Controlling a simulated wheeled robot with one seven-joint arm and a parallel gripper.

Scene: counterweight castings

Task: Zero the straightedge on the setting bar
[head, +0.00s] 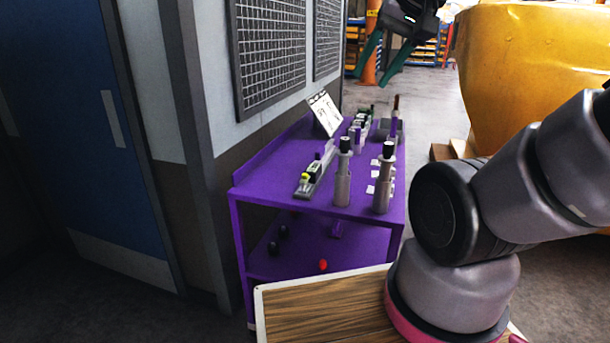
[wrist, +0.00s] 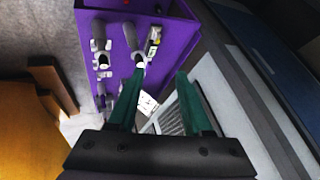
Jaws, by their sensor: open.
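A long grey bar (head: 311,183) with a black part and a yellow-green knob lies on the purple cart's top, near its left side. It also shows in the wrist view (wrist: 154,38). I cannot tell whether it is the straightedge, the setting bar, or one on the other. My gripper (head: 371,78) has two green fingers, spread apart and empty. It is in the air beyond and above the cart. In the wrist view my gripper (wrist: 160,73) points toward the cart, with nothing between its fingers.
Two upright grey tools with black tops, one left (head: 343,187) and one right (head: 382,195), stand on the purple cart (head: 270,187). Smaller tools and a white card (head: 325,113) are behind. A yellow casting (head: 530,70) fills the right. A wall with grilles borders the cart's left.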

